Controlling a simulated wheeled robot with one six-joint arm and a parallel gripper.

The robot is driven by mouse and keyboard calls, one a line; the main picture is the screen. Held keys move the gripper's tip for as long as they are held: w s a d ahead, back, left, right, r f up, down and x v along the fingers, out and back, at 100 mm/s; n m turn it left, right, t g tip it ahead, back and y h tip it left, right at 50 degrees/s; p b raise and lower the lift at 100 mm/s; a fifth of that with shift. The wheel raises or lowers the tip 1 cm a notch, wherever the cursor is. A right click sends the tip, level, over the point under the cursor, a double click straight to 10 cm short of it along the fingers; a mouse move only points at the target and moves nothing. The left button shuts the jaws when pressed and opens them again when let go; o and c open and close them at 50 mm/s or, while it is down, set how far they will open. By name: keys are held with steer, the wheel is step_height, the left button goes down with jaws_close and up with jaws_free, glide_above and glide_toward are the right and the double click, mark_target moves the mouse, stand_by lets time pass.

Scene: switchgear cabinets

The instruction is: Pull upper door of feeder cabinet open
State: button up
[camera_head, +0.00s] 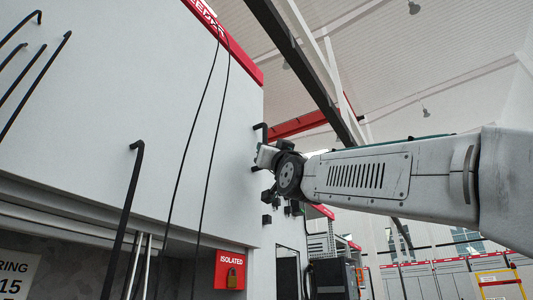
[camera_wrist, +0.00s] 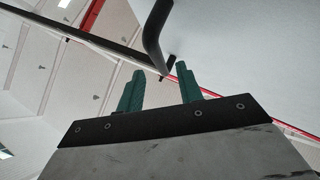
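A large white cabinet door or panel (camera_head: 110,120) with a red header fills the left of the head view. A black bar handle (camera_head: 261,128) sticks out near its right edge, partly hidden by my arm's end. In the wrist view the handle (camera_wrist: 153,32) comes down from the top, and its bend lies around the tips of my fingers. My gripper (camera_wrist: 160,72) has two green fingers standing apart, with a gap between them. I cannot tell whether the bar is between the fingers or just beyond them. In the head view the fingers are hard to make out.
Black cables (camera_head: 208,130) hang down in front of the panel. Several other black bars stick out at the left. A red "ISOLATED" tag (camera_head: 229,268) with a padlock hangs below. More cabinets (camera_head: 440,276) and a yellow frame (camera_head: 497,280) stand far right. Open space lies right of the panel.

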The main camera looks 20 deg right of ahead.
steer(key=x, duration=0.4)
jaws_close()
steer(key=shift+s+d, duration=0.1)
